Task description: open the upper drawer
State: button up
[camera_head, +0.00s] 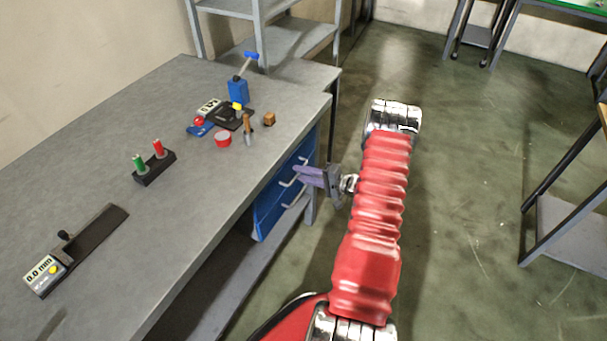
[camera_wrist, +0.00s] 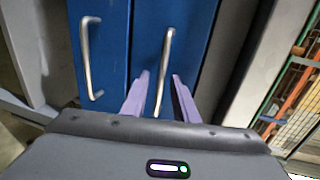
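The blue drawer unit (camera_head: 268,210) hangs under the workbench, with two silver handles on its front. In the wrist view the drawers appear side by side. The right one, beside the grey bench edge, looks like the upper drawer (camera_wrist: 194,30), with its bar handle (camera_wrist: 167,45). The other drawer (camera_wrist: 112,60) with its handle (camera_wrist: 87,60) is at left. Both fronts look shut. My gripper (camera_head: 300,174) is at the drawer front; its purple fingers (camera_wrist: 161,78) are open. The upper handle runs between them in the picture; I cannot tell whether they touch it.
The grey workbench (camera_head: 85,190) carries a gauge block (camera_head: 70,250), a stand with green and red pieces (camera_head: 153,168), a blue container (camera_head: 238,91) and small tools. A metal table frame (camera_head: 570,230) stands at right. The floor (camera_head: 470,200) between is clear.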

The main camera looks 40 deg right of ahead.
grip_shut()
jog(key=shift+s+f, duration=0.1)
jog(key=shift+s, duration=0.05)
dwell(0.5)
